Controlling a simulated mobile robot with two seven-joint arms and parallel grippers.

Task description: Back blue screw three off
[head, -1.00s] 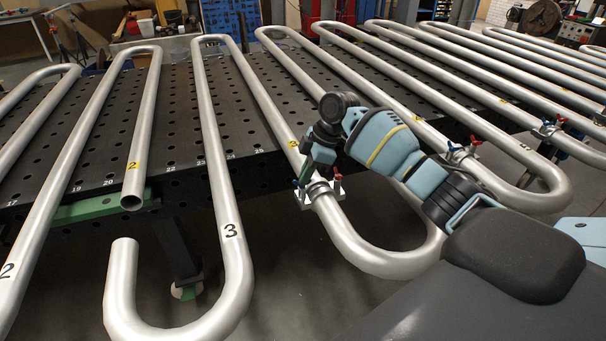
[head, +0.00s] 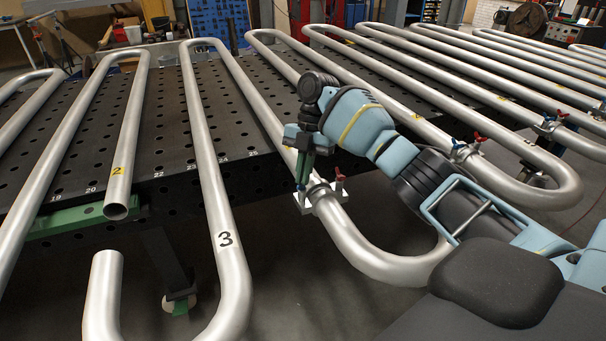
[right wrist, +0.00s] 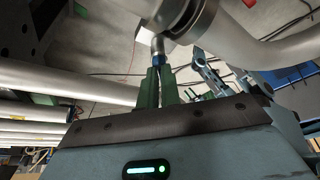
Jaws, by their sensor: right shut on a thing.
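A clamp collar (head: 322,197) sits around the silver pipe just right of the pipe marked 3. It carries a red-handled screw (head: 339,176) on its right side. My right gripper (head: 303,178) is at the clamp's left side, its green fingers pointing down. In the right wrist view the fingers (right wrist: 160,88) are shut on a screw with a blue part (right wrist: 158,61). The screw's metal shaft meets the clamp (right wrist: 172,22) above it. In the head view my gripper hides the blue screw. My left gripper does not show.
A second clamp with red and blue screws (head: 466,148) is on the pipe to the right, and another clamp (head: 546,126) lies farther right. The pipe marked 3 (head: 226,262) runs left of my gripper. The perforated black table (head: 170,120) lies behind.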

